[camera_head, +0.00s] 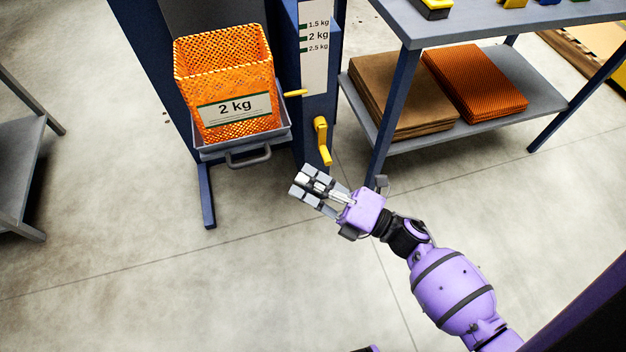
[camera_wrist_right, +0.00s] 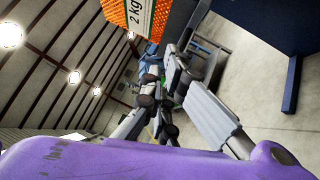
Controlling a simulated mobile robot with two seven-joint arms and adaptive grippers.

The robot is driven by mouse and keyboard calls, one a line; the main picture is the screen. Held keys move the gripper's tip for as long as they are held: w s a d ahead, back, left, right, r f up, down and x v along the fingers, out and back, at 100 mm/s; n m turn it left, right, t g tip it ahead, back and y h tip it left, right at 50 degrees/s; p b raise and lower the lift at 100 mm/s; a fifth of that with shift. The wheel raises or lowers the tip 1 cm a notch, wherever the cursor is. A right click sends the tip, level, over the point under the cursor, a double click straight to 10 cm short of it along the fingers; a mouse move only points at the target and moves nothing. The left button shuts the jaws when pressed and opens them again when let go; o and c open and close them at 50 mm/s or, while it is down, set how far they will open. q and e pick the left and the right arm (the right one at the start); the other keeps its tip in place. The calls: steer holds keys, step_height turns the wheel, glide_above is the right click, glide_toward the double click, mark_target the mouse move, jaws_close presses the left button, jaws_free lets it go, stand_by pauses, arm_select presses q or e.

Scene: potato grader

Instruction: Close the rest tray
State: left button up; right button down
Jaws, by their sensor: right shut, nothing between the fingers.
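The grey tray (camera_head: 215,149) with a dark bar handle (camera_head: 248,160) juts out from the front of the blue grader frame (camera_head: 302,135). An orange woven crate (camera_head: 222,58) with a "2 kg" label sits in it and hides most of its inside. The crate also shows at the top of the right wrist view (camera_wrist_right: 112,12). My right gripper (camera_head: 304,184) is shut and empty. In the head view it appears below and to the right of the handle, apart from it. My left gripper is not in view.
A yellow lever (camera_head: 321,140) and a small yellow peg (camera_head: 295,93) are on the frame right of the tray. A blue-grey table (camera_head: 480,20) with a lower shelf (camera_head: 540,97) stands at the right. A grey shelf unit (camera_head: 22,185) is at the left. The floor in front is clear.

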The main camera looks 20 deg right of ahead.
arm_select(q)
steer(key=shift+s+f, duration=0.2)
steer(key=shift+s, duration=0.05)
arm_select(e)
steer(key=w+a+r, duration=0.2)
steer(key=w+a, duration=0.2)
steer(key=w, duration=0.4)
steer(key=shift+a+r, duration=0.15)
steer(key=shift+a, duration=0.1)
steer(key=shift+w, duration=0.15)
